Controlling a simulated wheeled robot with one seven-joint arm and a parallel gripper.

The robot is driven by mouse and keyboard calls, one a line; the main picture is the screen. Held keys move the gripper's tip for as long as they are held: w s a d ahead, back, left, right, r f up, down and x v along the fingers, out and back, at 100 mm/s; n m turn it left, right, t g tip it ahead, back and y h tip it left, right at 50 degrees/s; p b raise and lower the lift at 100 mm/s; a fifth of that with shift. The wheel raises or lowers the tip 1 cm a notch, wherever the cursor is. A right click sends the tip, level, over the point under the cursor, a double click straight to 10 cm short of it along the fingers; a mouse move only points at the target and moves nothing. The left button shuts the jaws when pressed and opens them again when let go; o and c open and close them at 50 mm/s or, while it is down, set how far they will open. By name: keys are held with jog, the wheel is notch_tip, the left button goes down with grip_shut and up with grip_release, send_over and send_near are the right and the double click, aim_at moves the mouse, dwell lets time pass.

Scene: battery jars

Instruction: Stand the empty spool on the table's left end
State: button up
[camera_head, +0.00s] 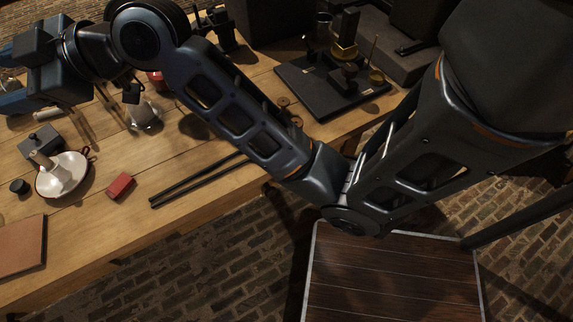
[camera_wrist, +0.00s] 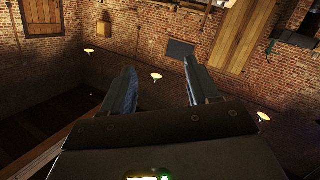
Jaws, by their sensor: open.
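My gripper (camera_wrist: 161,75) shows in the wrist view with its two fingers spread and nothing between them. Behind them are only the brick walls and the room, no table. In the head view my arm reaches over the table (camera_head: 120,235) to the upper left, and I cannot make out the fingertips there. Two small round brown wooden pieces (camera_head: 283,102) show beside my forearm on the table. They may be the flanges of the empty spool, but my arm hides part of that spot and I cannot be sure. My gripper is well apart from them.
At the table's left are a brown board (camera_head: 22,246), a white pan with a candle (camera_head: 76,181), a small dark cylinder (camera_head: 19,187) and a red block (camera_head: 120,186). Black rods (camera_head: 195,183) lie near the front edge. A black instrument base (camera_head: 310,101) stands farther right.

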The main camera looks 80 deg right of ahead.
jog(key=s+a+f+m+h, duration=0.35)
jog(key=s+f+m, duration=0.25)
jog(key=s, duration=0.3)
jog(key=s+a+f+m+h, duration=0.2)
jog(key=s+a+f+m, duration=0.35)
jog(key=s, duration=0.25)
jog(key=s+d+f+n, duration=0.1)
jog(key=s+d, duration=0.1)
jog(key=s, duration=0.9)
jog(key=s+d+n+y, duration=0.1)
jog(key=s+d+n, duration=0.1)
jog(key=s, duration=0.9)
jog(key=shift+s+d+f+g, duration=0.3)
jog(key=shift+s+d+f, duration=0.1)
jog(key=shift+d, duration=0.4)
